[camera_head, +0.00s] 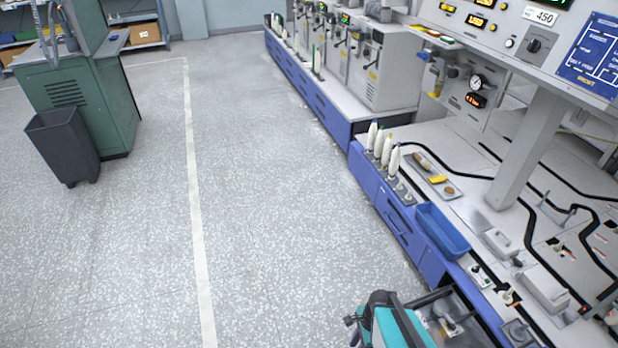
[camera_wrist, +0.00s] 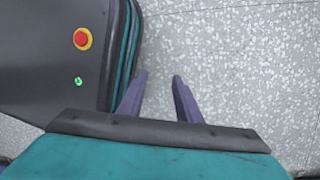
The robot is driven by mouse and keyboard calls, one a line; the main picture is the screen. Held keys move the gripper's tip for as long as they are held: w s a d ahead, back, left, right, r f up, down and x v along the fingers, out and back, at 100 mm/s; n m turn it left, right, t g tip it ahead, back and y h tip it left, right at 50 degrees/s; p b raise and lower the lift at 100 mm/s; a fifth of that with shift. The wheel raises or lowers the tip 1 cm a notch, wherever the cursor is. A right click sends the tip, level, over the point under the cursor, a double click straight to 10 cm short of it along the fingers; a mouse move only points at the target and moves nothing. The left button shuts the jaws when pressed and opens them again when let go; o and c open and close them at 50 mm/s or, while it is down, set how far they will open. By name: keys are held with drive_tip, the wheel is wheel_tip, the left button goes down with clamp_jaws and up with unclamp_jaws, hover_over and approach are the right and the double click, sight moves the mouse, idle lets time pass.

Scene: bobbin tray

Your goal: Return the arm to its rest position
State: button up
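My gripper (camera_wrist: 158,76) shows in the wrist view as two purple-grey fingers standing apart. Only speckled floor shows between them, so it is open and empty. The wrist points down beside my own dark base, which has a red stop button on a yellow ring and a small green mark. In the head view, a teal and black part of my arm shows at the bottom edge, in front of the machine bench; my fingers cannot be made out there. The blue tray (camera_head: 441,231) sits on the bench edge and looks empty. Several white bobbins (camera_head: 373,134) stand upright beyond it.
The machine bench (camera_head: 365,178) with blue drawers runs along the right. A flat tray (camera_head: 447,193) with small items lies behind the bobbins. A dark bin (camera_head: 63,143) stands by a green cabinet (camera_head: 115,105) at left. The floor between, with a pale line, is clear.

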drive_tip(key=s+d+r+n+g+h+p, duration=0.1)
drive_tip(key=s+r+n+g+h, duration=0.1)
drive_tip(key=s+n, duration=0.8)
drive_tip(key=n+g, duration=0.1)
drive_tip(key=n, duration=0.6)
drive_tip(key=shift+r, duration=0.35)
